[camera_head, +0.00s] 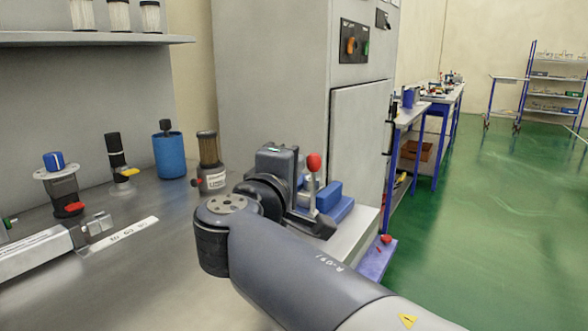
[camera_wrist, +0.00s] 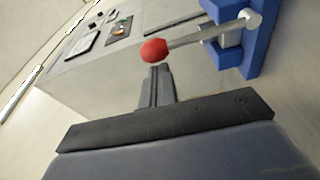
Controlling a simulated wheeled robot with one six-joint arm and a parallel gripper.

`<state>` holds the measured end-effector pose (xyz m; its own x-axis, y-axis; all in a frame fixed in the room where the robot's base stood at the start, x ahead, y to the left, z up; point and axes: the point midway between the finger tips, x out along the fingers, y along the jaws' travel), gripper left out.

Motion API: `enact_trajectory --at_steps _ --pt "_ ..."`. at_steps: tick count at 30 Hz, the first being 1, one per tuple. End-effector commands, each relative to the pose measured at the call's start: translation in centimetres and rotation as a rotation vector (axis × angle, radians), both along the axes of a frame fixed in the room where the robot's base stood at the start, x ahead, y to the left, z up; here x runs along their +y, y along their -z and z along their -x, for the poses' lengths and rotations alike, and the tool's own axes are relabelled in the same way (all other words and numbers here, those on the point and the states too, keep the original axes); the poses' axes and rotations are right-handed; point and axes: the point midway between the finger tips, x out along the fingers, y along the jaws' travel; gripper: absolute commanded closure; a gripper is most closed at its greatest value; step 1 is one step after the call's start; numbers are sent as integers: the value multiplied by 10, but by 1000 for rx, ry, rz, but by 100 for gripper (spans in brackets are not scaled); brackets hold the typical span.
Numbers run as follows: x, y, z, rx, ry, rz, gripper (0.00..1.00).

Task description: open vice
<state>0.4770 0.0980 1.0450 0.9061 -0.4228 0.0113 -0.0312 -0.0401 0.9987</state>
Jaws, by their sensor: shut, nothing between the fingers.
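A blue vice (camera_head: 340,205) sits at the right end of the grey bench. Its lever has a red ball knob (camera_head: 313,162) on top and stands upright in the head view. In the wrist view the blue vice (camera_wrist: 255,45) is at the upper right, and its metal lever runs left to the red knob (camera_wrist: 154,50). My gripper (camera_wrist: 158,72) is shut and empty, its fingertips just below the knob in the wrist view. I cannot tell whether they touch it. In the head view my wrist hides part of the vice and the fingers are hard to make out.
A grey cabinet (camera_head: 270,70) with a control panel (camera_head: 354,42) rises behind the vice. Several filters and canisters, including a blue one (camera_head: 168,155), stand on the bench to the left. A long grey metal part (camera_head: 35,255) lies at the left.

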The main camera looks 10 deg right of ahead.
Motion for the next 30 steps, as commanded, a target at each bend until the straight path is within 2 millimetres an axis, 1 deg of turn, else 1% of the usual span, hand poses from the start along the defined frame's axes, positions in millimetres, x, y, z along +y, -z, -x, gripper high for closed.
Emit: enact_trajectory --at_steps 7,11,14,24,30 --pt "0 0 1 0 2 0 100" --pt "4 -1 8 0 -1 0 100" --pt "10 -1 19 0 -3 0 100" --pt "33 0 68 1 -6 1 100" --pt "42 1 88 1 -3 1 100"
